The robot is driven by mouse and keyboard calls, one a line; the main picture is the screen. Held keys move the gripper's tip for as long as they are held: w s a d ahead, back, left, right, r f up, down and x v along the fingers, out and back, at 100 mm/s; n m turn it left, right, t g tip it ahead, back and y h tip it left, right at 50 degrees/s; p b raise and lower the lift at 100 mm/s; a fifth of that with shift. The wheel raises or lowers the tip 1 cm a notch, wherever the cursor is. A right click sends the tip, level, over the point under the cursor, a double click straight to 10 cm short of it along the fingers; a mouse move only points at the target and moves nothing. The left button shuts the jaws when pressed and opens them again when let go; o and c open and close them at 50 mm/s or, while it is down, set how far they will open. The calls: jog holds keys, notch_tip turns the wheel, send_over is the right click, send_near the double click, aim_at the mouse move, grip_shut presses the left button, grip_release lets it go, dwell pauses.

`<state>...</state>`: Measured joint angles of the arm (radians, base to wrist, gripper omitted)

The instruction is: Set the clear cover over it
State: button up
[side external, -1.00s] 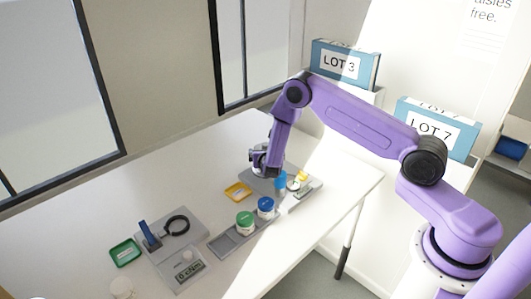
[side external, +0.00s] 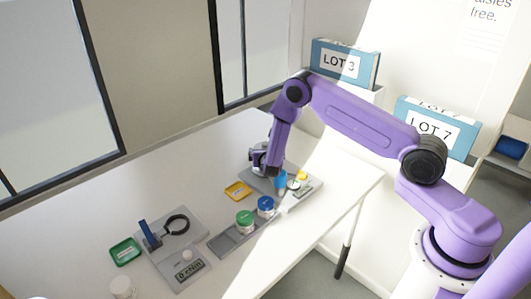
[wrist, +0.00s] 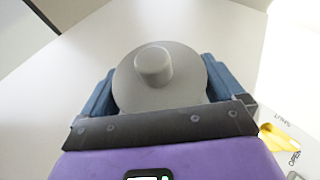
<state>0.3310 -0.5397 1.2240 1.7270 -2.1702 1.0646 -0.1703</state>
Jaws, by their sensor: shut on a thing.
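My gripper (wrist: 158,98) is shut on a rounded, greyish cover (wrist: 185,88) with a short knob on top. The cover sits between the two blue fingers in the wrist view, knob toward the camera. It looks grey rather than clear there, and its lower edge is hidden by the gripper. In the side external view my gripper (side external: 268,170) is low at the far end of the table, by a grey base plate (side external: 250,178). The cover is too small there to make out, and I cannot tell whether it touches what is below.
Blue-lidded (side external: 265,203) and green-lidded (side external: 244,218) jars stand in a grey rack (side external: 228,241) nearby. A yellow tray (side external: 238,191) lies beside the plate. A scale (side external: 190,270), black ring (side external: 176,224) and green tray (side external: 125,252) are nearer. The table's left-back area is clear.

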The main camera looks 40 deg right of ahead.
jog(key=shift+f, duration=0.5)
jog(key=o, duration=0.7)
jog(key=shift+v, duration=1.65)
jog(key=v, duration=0.7)
jog(key=shift+s+a, duration=0.25)
jog(key=s+r+m, duration=0.1)
jog(key=r, duration=0.1)
jog(key=s+r+m+g+h, duration=0.1)
jog(key=s+r+m, duration=0.1)
jog(key=r, duration=0.1)
jog(key=s+r+m, duration=0.1)
jog(key=r, duration=0.1)
jog(key=shift+s+a+r+m+g, duration=0.1)
jog(key=shift+s+r+m+g, duration=0.05)
jog(key=shift+r+m+g, duration=0.2)
jog(key=s+a+r+m+g+y, duration=0.2)
jog(key=s+r+m+y, duration=0.1)
jog(key=s, duration=0.8)
jog(key=s+a+r+m+g+y, duration=0.2)
jog(key=s+r+m+g+y, duration=0.1)
jog(key=s, duration=0.8)
jog(key=s+a+r+m+g+y, duration=0.3)
jog(key=s+r+m, duration=0.1)
jog(key=s, duration=0.7)
jog(key=shift+s+r+m+g+y, duration=0.25)
jog(key=shift+m+y, duration=0.15)
jog(key=shift+m, duration=0.05)
